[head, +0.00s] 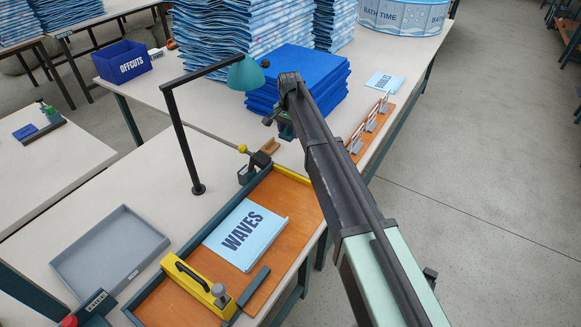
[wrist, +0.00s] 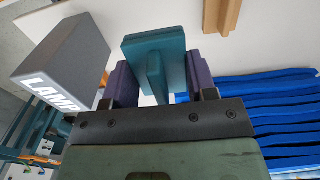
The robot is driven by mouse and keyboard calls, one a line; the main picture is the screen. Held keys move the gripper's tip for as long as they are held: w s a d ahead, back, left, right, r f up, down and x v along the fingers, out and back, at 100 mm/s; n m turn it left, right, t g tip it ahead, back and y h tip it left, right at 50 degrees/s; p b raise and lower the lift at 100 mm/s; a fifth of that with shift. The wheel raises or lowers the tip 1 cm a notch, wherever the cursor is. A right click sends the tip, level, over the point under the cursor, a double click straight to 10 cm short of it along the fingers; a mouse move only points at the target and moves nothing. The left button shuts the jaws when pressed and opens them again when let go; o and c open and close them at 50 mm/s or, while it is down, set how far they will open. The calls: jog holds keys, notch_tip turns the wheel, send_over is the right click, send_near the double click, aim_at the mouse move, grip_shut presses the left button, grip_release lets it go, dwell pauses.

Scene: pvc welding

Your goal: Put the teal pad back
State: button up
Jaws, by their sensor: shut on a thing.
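The teal pad (wrist: 140,52), a flat block with an upright teal grip, shows in the wrist view. My gripper (wrist: 160,88) is shut on it, with dark purple finger pads on either side of the grip. In the head view my gripper (head: 284,128) hangs over the table by the front of the blue sheet stack, and only a bit of teal shows there. The arm hides much of it. I cannot tell how far the pad is above the table.
A blue sheet stack (head: 301,77) stands close by. A small wooden block (head: 264,153), a clamp with a yellow knob (head: 246,150) and a lamp post (head: 184,148) are to the left. The WAVES sheet (head: 246,232) lies in the orange tray (head: 292,212). The wrist view shows a grey LAMP box (wrist: 75,60).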

aim_at(290, 158)
notch_tip(290, 158, down, 11)
jog(key=b, duration=0.8)
jog(key=shift+w, duration=0.1)
jog(key=shift+r, duration=0.2)
jog(key=shift+f, duration=0.15)
jog(key=o, duration=0.8)
jog(key=shift+o, duration=0.2)
notch_tip(290, 158, up, 13)
jog(key=p, duration=1.2)
jog(key=shift+f, duration=0.35)
